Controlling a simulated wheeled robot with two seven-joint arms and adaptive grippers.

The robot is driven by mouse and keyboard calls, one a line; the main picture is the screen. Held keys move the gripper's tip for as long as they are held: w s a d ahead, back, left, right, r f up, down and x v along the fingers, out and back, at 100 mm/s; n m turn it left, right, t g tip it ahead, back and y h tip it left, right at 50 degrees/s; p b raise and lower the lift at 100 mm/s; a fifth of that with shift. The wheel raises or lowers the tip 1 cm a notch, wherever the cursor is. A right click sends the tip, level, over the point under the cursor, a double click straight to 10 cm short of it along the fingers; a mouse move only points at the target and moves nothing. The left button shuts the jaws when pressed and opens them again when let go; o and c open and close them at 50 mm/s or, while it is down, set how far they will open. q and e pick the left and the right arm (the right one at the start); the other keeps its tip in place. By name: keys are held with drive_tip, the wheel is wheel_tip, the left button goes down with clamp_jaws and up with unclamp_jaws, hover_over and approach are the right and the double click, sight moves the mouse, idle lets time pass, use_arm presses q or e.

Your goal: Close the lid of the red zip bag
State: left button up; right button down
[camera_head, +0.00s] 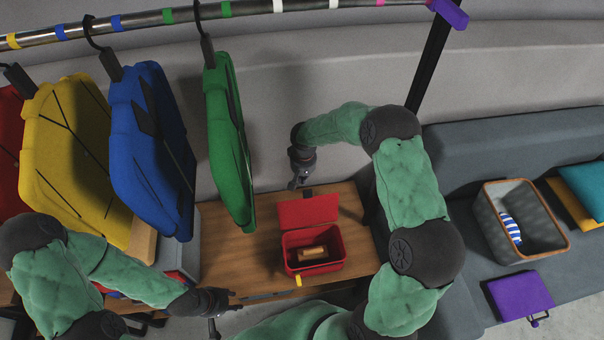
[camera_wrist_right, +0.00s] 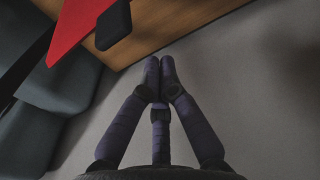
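The red zip bag (camera_head: 339,259) sits on the wooden table with its lid (camera_head: 308,211) open, tilted back toward the wall. A brown block-like item (camera_head: 312,254) lies inside. A yellow tab (camera_head: 298,280) hangs at the bag's front. My right gripper (camera_head: 299,181) is behind and just above the lid, apart from it. In the right wrist view its fingertips (camera_wrist_right: 160,72) are together with nothing between them, and part of the red lid (camera_wrist_right: 78,28) with a black tab (camera_wrist_right: 113,25) shows at upper left. My left gripper (camera_head: 222,298) is low, left of the bag; its finger gap is unclear.
Green (camera_head: 232,150), blue (camera_head: 150,160) and yellow (camera_head: 70,150) garment-like items hang from a rail (camera_head: 130,22) at left. Bare table (camera_head: 350,215) lies right of the lid.

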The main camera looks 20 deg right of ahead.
drive_tip(key=shift+s+a+r, duration=0.2)
drive_tip(key=shift+s, duration=0.45)
drive_tip(key=shift+s+a+r, duration=0.15)
drive_tip(key=shift+s, duration=0.5)
